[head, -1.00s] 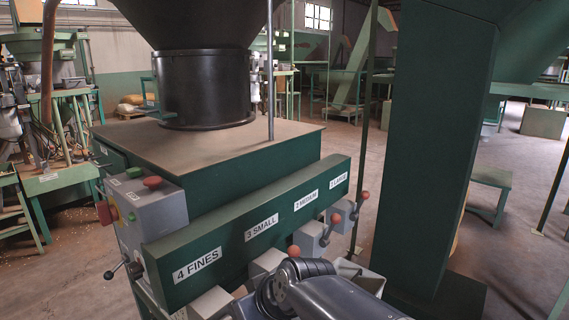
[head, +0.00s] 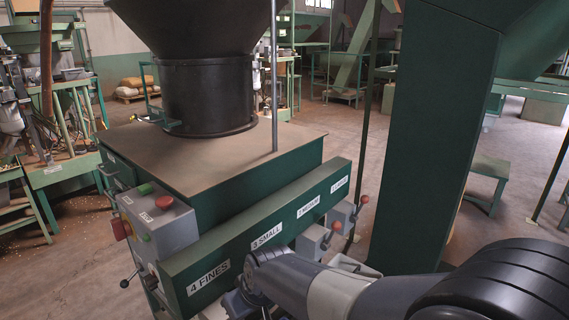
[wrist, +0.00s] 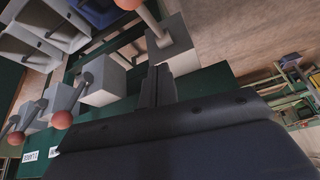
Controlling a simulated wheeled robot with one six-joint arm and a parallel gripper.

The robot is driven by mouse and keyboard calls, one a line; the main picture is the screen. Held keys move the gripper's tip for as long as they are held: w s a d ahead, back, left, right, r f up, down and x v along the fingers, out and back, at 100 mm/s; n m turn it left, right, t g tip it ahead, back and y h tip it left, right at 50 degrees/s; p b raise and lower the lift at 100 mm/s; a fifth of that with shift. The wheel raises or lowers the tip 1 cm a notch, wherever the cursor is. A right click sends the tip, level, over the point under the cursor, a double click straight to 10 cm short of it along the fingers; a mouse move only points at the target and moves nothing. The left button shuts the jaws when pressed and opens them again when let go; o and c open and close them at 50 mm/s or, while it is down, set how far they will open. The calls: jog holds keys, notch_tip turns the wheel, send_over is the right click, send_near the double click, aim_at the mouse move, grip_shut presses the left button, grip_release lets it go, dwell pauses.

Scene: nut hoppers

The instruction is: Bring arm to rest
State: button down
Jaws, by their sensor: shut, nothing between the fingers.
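My arm (head: 370,295) reaches in from the lower right of the head view, low in front of the green hopper machine (head: 245,245). My gripper (wrist: 158,74) shows in the wrist view, shut with nothing between its fingers. It appears close to the machine's grey lever blocks, but I cannot tell whether it touches one. In the head view the gripper itself is not clearly visible behind the arm.
Levers with orange knobs (head: 335,225) stick out along the label bar (head: 195,285); they also show in the wrist view (wrist: 61,120). A grey control box (head: 160,225) stands at its left end. A thick green post (head: 425,140) rises behind my arm. Floor is open beyond.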

jog(key=shift+w+a+r+g+h+p, duration=0.3)
jog(key=shift+w+a+g+h+p, duration=0.15)
jog(key=shift+p, duration=0.9)
